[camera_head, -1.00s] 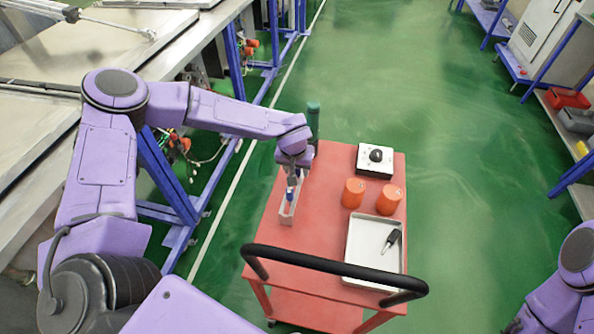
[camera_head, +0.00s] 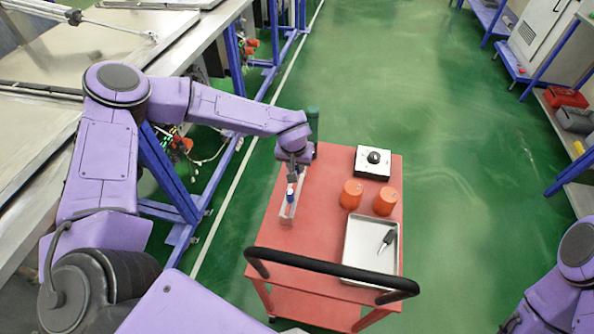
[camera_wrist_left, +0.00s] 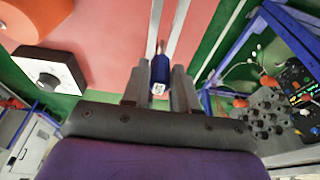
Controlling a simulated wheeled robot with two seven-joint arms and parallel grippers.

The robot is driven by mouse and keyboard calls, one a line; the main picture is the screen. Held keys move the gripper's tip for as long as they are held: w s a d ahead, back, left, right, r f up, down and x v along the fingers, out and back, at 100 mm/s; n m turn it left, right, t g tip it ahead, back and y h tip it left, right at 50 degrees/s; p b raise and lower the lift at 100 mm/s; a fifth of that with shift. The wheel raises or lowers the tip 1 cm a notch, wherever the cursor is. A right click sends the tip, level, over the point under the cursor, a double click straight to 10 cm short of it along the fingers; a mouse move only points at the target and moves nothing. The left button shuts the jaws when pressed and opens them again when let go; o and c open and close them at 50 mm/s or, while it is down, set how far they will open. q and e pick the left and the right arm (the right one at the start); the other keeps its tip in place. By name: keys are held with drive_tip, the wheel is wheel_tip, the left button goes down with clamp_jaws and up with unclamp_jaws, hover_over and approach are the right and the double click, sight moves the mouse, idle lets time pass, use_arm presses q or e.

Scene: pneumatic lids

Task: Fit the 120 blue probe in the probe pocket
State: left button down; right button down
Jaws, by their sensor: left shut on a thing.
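The blue probe (camera_wrist_left: 161,70) is upright between the two fingers of my left gripper (camera_wrist_left: 160,82) in the left wrist view. In the head view my left gripper (camera_head: 291,178) points down over the left side of the red cart, with the blue probe (camera_head: 290,192) below it. The probe pocket (camera_head: 287,211) is a narrow pale channel on the cart. Its two pale walls (camera_wrist_left: 180,24) run on either side of the probe's tip in the left wrist view. I cannot tell whether the tip touches the pocket floor. My right gripper is out of view.
The red cart top (camera_head: 318,215) also holds two orange cylinders (camera_head: 350,194), a white box with a black knob (camera_head: 373,161) and a white tray (camera_head: 369,270) with a dark tool (camera_head: 387,240).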

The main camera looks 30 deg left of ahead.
use_arm(q)
wheel_tip(320, 180, up, 2)
drive_tip(key=shift+p, duration=0.9)
drive_tip(key=shift+r+p, duration=0.6)
drive_tip(key=shift+r, duration=0.45)
